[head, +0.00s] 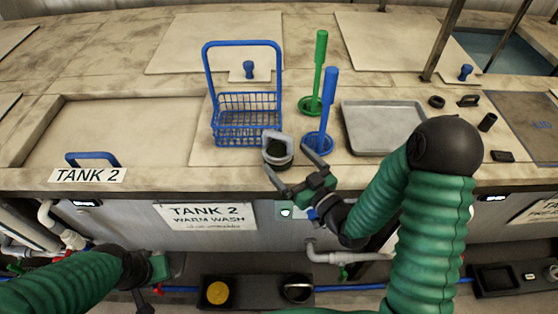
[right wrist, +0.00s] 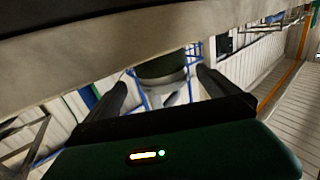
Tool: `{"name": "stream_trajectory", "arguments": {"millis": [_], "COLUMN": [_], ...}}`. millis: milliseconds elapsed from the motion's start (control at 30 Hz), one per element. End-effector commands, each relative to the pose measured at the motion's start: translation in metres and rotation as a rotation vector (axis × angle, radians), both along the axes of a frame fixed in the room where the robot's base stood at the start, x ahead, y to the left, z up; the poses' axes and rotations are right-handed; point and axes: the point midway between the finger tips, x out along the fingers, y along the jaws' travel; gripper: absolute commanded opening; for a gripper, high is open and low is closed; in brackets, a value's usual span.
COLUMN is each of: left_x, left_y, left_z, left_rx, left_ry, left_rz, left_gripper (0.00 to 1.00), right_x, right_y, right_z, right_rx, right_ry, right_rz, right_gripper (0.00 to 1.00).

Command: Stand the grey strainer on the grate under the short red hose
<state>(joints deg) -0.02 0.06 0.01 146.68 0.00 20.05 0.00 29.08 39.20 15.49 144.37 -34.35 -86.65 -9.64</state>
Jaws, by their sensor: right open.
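The likely grey strainer (head: 279,158) is a small dark cup with a pale grey rim and loop handle, at the front edge of the counter in the head view. My right gripper (head: 290,163) is open, its fingers at the front of the cup. In the right wrist view a dark round body with a grey rim (right wrist: 163,78) shows beyond and between the open fingers (right wrist: 165,85); contact is unclear. My left gripper (head: 155,272) is low at the left, below the counter, its fingers too unclear to read. I cannot make out the grate or a short red hose.
A blue wire basket (head: 247,128) stands just behind the cup. A blue-handled tool (head: 327,105) and a green-handled one (head: 317,70) stand to its right, beside a metal tray (head: 383,125). Below the counter, a dark floor unit (head: 255,289) holds a yellow cap (head: 217,293).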

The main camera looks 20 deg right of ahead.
Motion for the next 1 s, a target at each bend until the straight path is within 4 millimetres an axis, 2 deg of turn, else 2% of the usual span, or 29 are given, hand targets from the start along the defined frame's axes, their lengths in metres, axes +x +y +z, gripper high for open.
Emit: {"name": "stream_trajectory", "arguments": {"millis": [33,133,233,367,500,600,867,1000], "left_x": [0.0,0.0,0.0,0.0,0.0,0.0,0.0,0.0], "left_y": [0.0,0.0,0.001,0.0,0.0,0.0,0.0,0.0], "left_z": [-0.024,-0.043,-0.052,-0.047,-0.034,-0.033,-0.034,-0.034], "left_rx": [0.0,0.0,0.0,0.0,0.0,0.0,0.0,0.0], "left_ry": [-0.001,-0.001,-0.001,-0.001,-0.002,-0.002,-0.001,-0.001], "left_rz": [0.001,0.001,0.001,0.001,0.0,0.0,0.0,0.001], "left_gripper": [0.36,0.36,0.36,0.36,0.36,0.36,0.36,0.36], "right_x": [0.002,0.004,0.006,0.013,0.039,0.053,0.057,0.058], "right_y": [0.001,0.001,0.001,0.001,0.007,0.013,0.017,0.015], "right_z": [-0.011,-0.009,-0.005,0.002,0.012,0.008,0.007,0.007], "right_rx": [-0.003,-0.002,0.001,0.005,0.007,0.005,0.001,0.003], "right_ry": [-0.007,-0.006,-0.003,0.002,0.002,0.003,0.003,0.002], "right_rz": [0.001,-0.001,-0.003,-0.006,-0.005,-0.004,-0.005,-0.006], "right_gripper": [1.0,1.0,1.0,1.0,1.0,1.0,1.0,0.82]}}
